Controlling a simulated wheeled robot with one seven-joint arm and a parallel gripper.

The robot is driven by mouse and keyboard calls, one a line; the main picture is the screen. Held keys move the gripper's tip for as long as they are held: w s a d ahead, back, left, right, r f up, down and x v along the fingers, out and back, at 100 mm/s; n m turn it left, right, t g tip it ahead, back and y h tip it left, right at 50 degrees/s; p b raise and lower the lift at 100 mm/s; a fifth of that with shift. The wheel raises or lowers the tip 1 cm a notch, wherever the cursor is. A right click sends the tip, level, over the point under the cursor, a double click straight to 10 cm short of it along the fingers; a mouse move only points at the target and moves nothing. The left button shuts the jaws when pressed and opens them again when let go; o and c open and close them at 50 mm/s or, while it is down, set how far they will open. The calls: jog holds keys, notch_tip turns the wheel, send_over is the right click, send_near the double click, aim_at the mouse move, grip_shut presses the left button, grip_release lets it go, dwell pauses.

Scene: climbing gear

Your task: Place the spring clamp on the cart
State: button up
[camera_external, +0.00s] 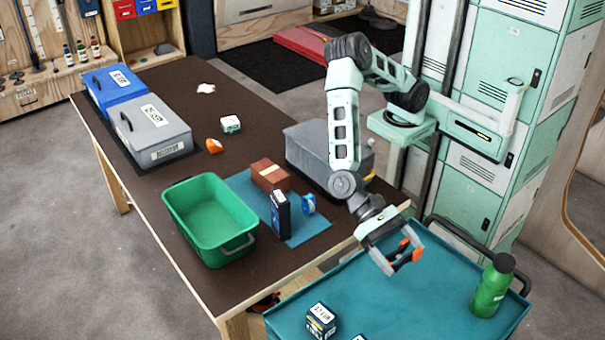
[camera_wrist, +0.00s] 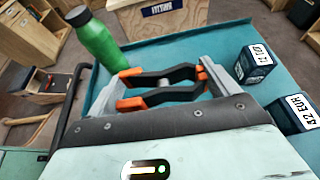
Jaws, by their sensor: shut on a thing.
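The spring clamp (camera_wrist: 180,76) is black with orange tips and handle ends. My gripper (camera_wrist: 165,84) is shut on it, with the clamp across between the fingers. In the external view my gripper (camera_external: 388,252) is over the back left part of the cart, and the clamp (camera_external: 407,250) shows at its fingers. The cart (camera_external: 405,310) has a teal top with a raised rim. In the wrist view the cart top (camera_wrist: 190,48) lies below the clamp. I cannot tell the exact gap between the clamp and the cart top.
A green bottle (camera_external: 492,286) stands at the cart's right. A dark box (camera_external: 320,321) with a white label sits at its front left, with another box (camera_wrist: 295,115) near it. The middle of the cart is clear. The brown table (camera_external: 190,85) holds a green bin (camera_external: 185,205).

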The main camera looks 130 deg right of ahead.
aim_at(389, 295)
notch_tip(389, 295, down, 13)
jog(key=shift+f+p, duration=0.15)
jog(key=shift+p, duration=0.45)
jog(key=shift+f, duration=0.15)
jog(key=o, duration=0.6)
jog(key=shift+o, duration=1)
jog(key=shift+r, duration=0.25)
jog(key=b+v, duration=0.1)
jog(key=v, duration=1.1)
jog(key=shift+d+f, duration=0.1)
jog(key=shift+f, duration=0.05)
